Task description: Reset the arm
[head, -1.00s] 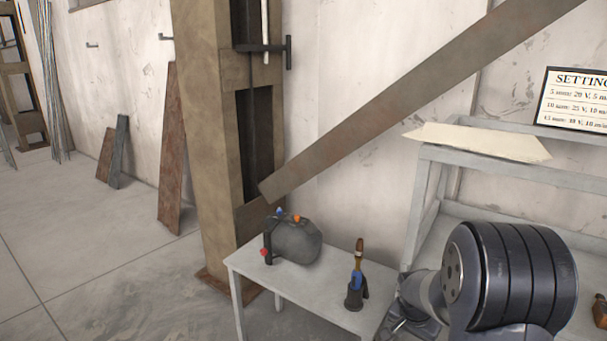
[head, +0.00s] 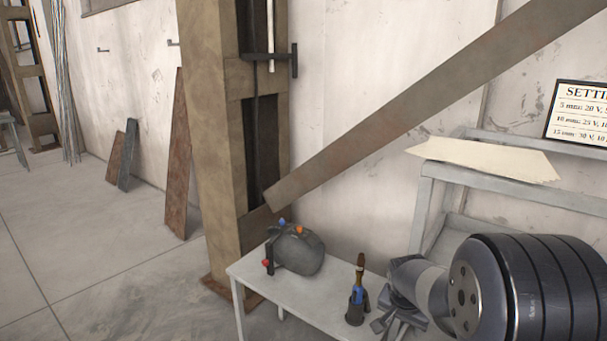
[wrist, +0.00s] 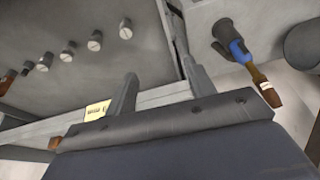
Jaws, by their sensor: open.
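My gripper (head: 395,318) is at the lower right of the head view, at the right end of the low white table, just right of the holder with the brown-and-blue tool (head: 357,285). In the wrist view its two grey fingers (wrist: 160,85) stand apart with nothing between them, so it is open and empty. The same tool (wrist: 243,52) shows at the upper right of the wrist view, beyond the right finger. My dark ribbed arm joint (head: 530,290) covers the lower right of the head view.
A grey rounded device (head: 298,252) with coloured knobs sits on the white table (head: 262,280). A grey rack (head: 510,190) and a settings sign (head: 580,112) are at right. A grey surface with several knobs (wrist: 68,52) shows in the wrist view.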

